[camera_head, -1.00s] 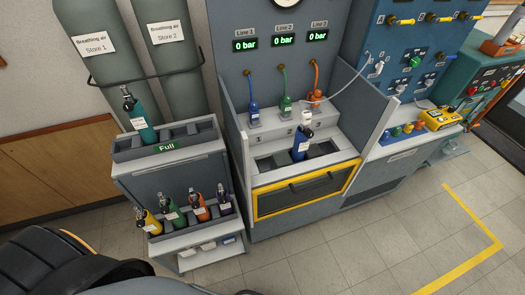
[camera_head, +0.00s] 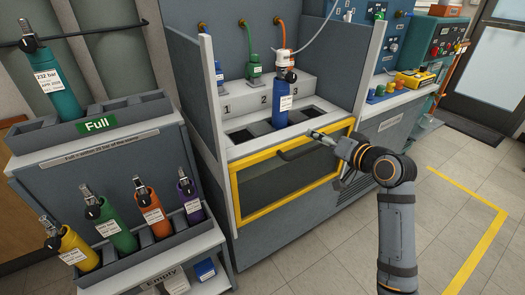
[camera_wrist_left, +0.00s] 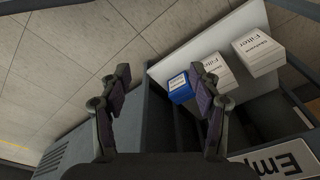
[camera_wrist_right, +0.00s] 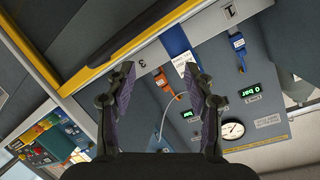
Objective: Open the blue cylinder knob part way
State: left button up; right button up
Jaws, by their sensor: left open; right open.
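The blue cylinder (camera_head: 281,106) stands upright in the testbench trough below the number 3, with a white label. A dark knob (camera_head: 290,77) shows small at its top, under a white fitting (camera_head: 283,58). My right gripper (camera_head: 318,135) is open and empty, in front of the trough to the right of the cylinder and apart from it. In the right wrist view the blue cylinder (camera_wrist_right: 176,42) shows beyond the open fingers (camera_wrist_right: 160,72); its knob cannot be made out there. My left gripper (camera_wrist_left: 161,75) is open and empty above the lower shelf, outside the head view.
A rack (camera_head: 165,240) with several coloured cylinders stands left, and a teal cylinder (camera_head: 55,85) above. Filter boxes (camera_wrist_left: 258,52) and a blue box (camera_wrist_left: 180,86) lie near my left gripper. Floor is clear at right.

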aim_at(293, 79)
notch_tip(293, 79, up, 13)
jog(key=w+a+t+y, duration=0.2)
jog(key=w+y, duration=0.1)
jog(key=x, duration=0.6)
jog(key=b+x, duration=0.1)
jog(key=x, duration=0.3)
jog(key=shift+s+f, duration=0.1)
jog(key=shift+f, duration=0.3)
pick_arm(q)
jog(key=r, duration=0.3)
jog(key=shift+w+d+r, duration=0.1)
jog(key=shift+d, duration=0.2)
pick_arm(e)
jog(key=shift+a, duration=0.1)
grip_shut()
